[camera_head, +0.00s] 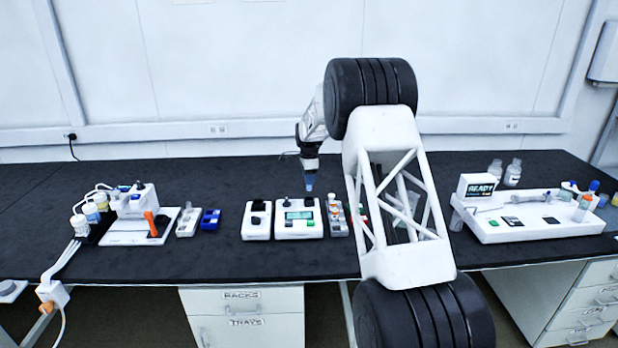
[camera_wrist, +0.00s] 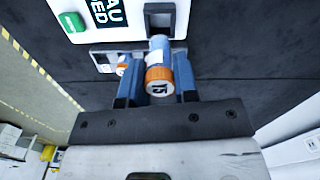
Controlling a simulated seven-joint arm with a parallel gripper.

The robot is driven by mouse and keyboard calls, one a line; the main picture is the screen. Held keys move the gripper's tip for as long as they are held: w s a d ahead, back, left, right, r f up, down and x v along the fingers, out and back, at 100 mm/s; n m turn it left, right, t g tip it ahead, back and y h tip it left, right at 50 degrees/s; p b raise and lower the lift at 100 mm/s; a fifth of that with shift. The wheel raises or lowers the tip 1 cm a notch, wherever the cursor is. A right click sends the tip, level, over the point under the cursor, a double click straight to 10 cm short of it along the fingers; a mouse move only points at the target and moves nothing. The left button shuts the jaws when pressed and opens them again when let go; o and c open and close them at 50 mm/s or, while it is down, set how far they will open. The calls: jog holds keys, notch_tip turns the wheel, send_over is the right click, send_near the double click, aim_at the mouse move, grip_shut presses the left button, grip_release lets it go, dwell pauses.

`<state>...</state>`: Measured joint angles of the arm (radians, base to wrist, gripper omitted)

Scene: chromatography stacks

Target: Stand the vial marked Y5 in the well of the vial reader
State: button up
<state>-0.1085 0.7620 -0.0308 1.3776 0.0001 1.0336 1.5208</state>
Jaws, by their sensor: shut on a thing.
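My gripper (camera_wrist: 159,90) is shut on a vial (camera_wrist: 160,60) with an orange cap, a white label and a bluish end; its two blue fingers lie on either side. The cap's mark looks like Y5 or 15; I cannot tell surely. The vial reader (camera_wrist: 92,12) is white with a screen and a green button. Its dark square well (camera_wrist: 160,17) lies just beyond the vial's far end; I cannot tell whether the end is in it. In the head view my gripper (camera_head: 309,183) is just above the reader (camera_head: 299,231), and the vial cannot be made out there.
A small rack (camera_head: 339,228) with orange-capped vials stands right of the reader. A white device (camera_head: 257,226) stands close on its left. My arm hides part of the bench. A white tray (camera_head: 535,234) is at the right. The bench behind the reader is clear.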

aim_at(309, 190)
jog(key=shift+f, duration=1.8)
jog(key=shift+f, duration=1.45)
dwell(0.6)
jog(key=o, duration=1)
jog(key=shift+r, duration=0.1)
jog(key=shift+r, duration=3.9)
